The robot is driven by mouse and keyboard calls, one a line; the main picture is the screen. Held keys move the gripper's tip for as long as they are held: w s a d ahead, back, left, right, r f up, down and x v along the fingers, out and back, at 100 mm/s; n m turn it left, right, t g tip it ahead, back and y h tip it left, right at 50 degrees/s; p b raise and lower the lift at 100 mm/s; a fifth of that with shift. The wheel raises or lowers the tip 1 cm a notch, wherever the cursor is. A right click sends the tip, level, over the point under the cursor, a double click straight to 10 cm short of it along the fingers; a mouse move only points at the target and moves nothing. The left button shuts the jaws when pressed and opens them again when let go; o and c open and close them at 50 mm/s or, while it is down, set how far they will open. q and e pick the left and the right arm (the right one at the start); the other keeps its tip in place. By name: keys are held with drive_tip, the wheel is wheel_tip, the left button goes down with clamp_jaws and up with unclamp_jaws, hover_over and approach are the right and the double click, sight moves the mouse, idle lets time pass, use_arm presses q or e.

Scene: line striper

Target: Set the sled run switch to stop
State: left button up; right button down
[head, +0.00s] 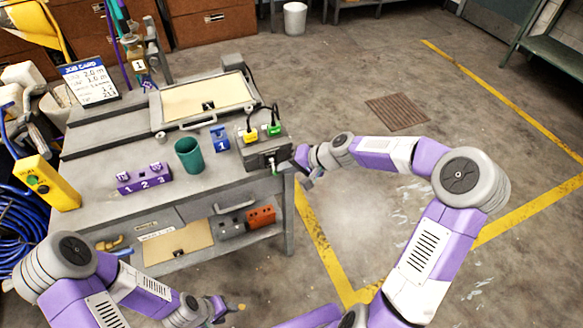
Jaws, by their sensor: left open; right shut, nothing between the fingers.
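A grey control box (258,153) stands at the right end of the grey workbench, with a yellow plug (250,137) and a green plug (274,129) on top. Its front face has a small dark fitting (271,161), which may be the sled run switch; its setting and lettering are too small to read. My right gripper (307,176) is shut and empty, close beside the box's right end; I cannot tell whether it touches. My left gripper (232,307) is open and empty, low in front of the bench.
On the bench are a green cup (188,156), a purple numbered block (144,178), a blue holder (220,139) and a tan-topped tray (205,98). A yellow button pendant (46,184) is at left. The lower shelf holds an orange block (261,216). The floor at right is open.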

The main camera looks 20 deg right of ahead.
drive_tip(key=shift+d+r, duration=0.1)
drive_tip(key=shift+r, duration=0.05)
drive_tip(key=shift+r+p, duration=0.6)
drive_tip(key=shift+r, duration=0.1)
drive_tip(key=s+d+r+p, duration=0.4)
drive_tip(key=s+d, duration=0.3)
drive_tip(key=d, duration=0.2)
drive_tip(key=shift+s+r, duration=0.35)
drive_tip(key=shift+r, duration=0.45)
